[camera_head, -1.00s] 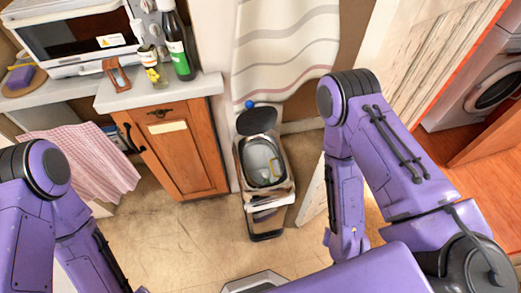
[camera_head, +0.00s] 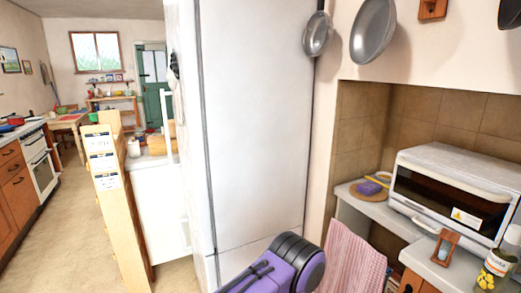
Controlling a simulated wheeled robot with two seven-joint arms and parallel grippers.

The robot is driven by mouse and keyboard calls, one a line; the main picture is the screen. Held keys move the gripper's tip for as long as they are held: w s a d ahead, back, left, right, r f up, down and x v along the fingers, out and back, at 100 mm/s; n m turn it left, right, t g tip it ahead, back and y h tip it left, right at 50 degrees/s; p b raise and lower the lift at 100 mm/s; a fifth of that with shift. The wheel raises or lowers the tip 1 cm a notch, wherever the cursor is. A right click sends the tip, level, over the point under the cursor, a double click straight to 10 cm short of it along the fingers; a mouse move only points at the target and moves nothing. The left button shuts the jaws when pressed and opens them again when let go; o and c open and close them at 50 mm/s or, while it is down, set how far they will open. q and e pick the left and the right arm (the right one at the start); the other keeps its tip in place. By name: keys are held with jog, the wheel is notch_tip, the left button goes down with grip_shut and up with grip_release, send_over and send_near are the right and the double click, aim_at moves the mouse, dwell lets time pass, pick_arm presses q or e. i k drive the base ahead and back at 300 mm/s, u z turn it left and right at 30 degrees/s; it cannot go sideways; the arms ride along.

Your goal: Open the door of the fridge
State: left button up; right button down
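The fridge (camera_head: 255,120) is a tall white unit in the middle of the camera_head view, with its top cut off by the frame. A dark vertical seam runs down near its left edge, and a cross seam shows low down. It looks shut; I cannot tell for sure which face is the door. A small dark object (camera_head: 175,65) sits at its left edge, too small to identify. A purple link of my own arm shows at the bottom centre, in front of the fridge's lower part. Neither gripper is in view.
A counter with a toaster oven (camera_head: 455,190) and a jar (camera_head: 497,270) stands right. A pink checked cloth (camera_head: 352,258) hangs beside the fridge. Pans (camera_head: 373,30) hang above. A wooden shelf end (camera_head: 112,195) stands left. Open floor (camera_head: 65,240) lies further left.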

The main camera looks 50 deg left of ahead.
aim_at(181, 18)
jog(key=u, duration=2.55)
jog(key=k, duration=0.5)
jog(key=u, duration=0.6)
jog(key=i, duration=0.85)
jog(key=z, duration=1)
jog(key=i, duration=2.05)
jog(key=z, duration=0.9)
